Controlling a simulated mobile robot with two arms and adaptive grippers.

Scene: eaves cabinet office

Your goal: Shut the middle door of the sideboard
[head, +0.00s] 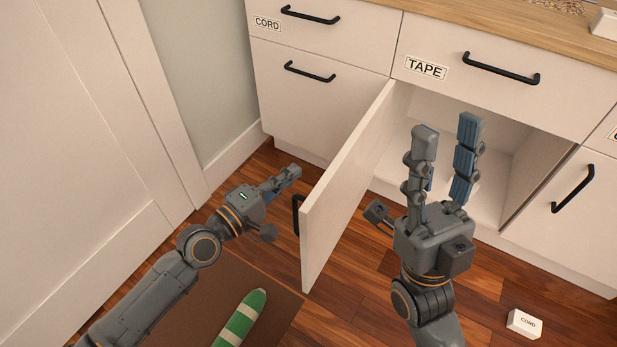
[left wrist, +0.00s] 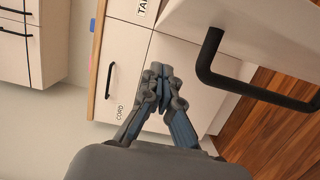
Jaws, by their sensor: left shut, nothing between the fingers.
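The sideboard's middle door (head: 345,185) is a white panel standing wide open, hinged on its left side below the drawer marked TAPE (head: 425,68). Its black handle (head: 296,214) is on the outer face, and it also shows large in the left wrist view (left wrist: 215,70). My left gripper (head: 292,172) is shut and empty, to the left of the door on its outer side. Its closed fingertips also show in the left wrist view (left wrist: 160,80). My right gripper (head: 447,128) is open and empty, in front of the open compartment (head: 460,125), to the right of the door.
A drawer marked CORD (head: 320,28) and the front below it are closed at left. A closed right door (head: 565,205) has a black handle. A white CORD box (head: 524,322) lies on the wood floor. A green-striped object (head: 240,318) lies on a brown mat (head: 190,325).

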